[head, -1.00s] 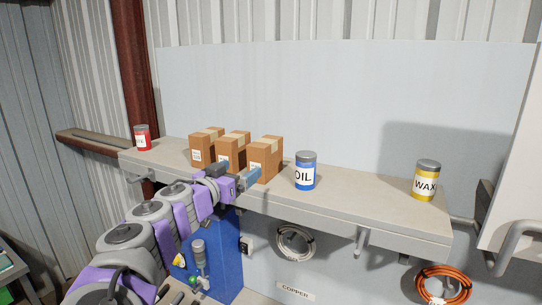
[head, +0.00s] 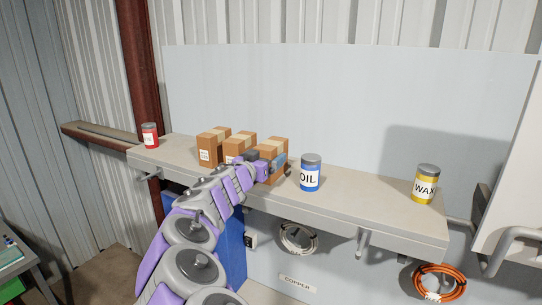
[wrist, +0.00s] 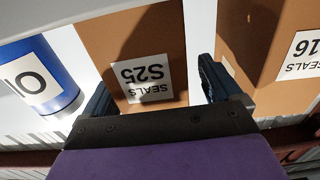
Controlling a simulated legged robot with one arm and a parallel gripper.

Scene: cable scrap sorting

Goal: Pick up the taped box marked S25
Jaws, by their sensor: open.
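The taped box marked S25 is brown cardboard; in the wrist view its white "SEALS S25" label (wrist: 147,77) shows upside down in the middle. In the head view this box (head: 273,143) is the rightmost of three on the shelf, partly hidden by my gripper. My gripper (head: 266,161) is open in front of it. In the wrist view my gripper's fingers (wrist: 155,85) stand toward either side of the box's labelled face. I cannot tell whether they touch it.
A box labelled "SEALS" ending in 16 (wrist: 255,45) stands close beside S25, near one finger. The blue OIL can (head: 310,173) is on its other side. The shelf (head: 365,200) is clear between OIL and the yellow WAX can (head: 425,186). A red can (head: 150,136) stands far left.

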